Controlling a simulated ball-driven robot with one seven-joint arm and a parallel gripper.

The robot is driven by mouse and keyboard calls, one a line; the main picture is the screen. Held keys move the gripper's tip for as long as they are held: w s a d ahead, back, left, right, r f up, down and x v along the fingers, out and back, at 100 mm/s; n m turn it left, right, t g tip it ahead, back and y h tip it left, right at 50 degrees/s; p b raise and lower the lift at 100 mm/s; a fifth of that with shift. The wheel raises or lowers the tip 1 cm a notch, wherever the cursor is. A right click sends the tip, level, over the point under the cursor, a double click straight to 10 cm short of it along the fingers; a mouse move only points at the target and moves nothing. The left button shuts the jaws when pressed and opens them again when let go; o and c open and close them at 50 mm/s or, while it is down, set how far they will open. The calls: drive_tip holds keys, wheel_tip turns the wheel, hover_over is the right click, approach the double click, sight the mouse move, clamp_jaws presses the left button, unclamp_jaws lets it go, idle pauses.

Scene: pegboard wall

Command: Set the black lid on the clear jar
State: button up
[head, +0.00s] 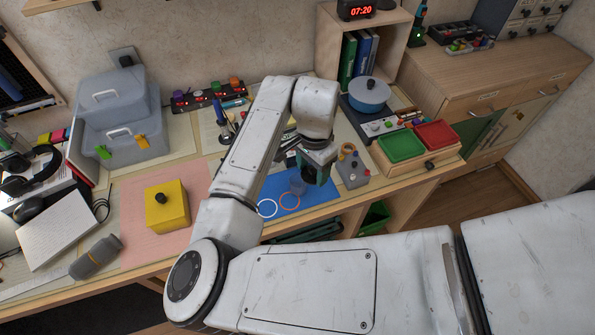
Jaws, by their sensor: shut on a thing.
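My gripper (309,171) points down over the blue mat (323,192), right of the middle of the desk. It is shut on a small dark thing (291,159) that looks like the black lid, mostly covered by the fingers and wrist. A see-through bluish jar (298,187) appears to stand on the mat just below and left of the fingers. The gap between lid and jar is too small to make out.
A grey box with knobs (352,172) stands close right of the gripper. Green (401,146) and red (437,135) trays lie further right. A blue pot (369,95) is behind. A yellow box (167,206) stands left on a pink mat. The desk's front edge is near.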

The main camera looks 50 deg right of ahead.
approach(298, 174)
drive_tip(key=s+a+f, duration=0.2)
drive_tip(key=shift+w+f+p, duration=0.15)
drive_tip(key=shift+f+p, duration=0.05)
drive_tip(key=shift+f, duration=0.6)
drive_tip(key=shift+w+f+p, duration=0.15)
drive_tip(key=shift+f, duration=0.65)
drive_tip(key=shift+f, duration=0.4)
drive_tip(key=shift+f+b, duration=0.25)
drive_tip(key=shift+b, duration=0.05)
drive_tip(key=o, duration=1)
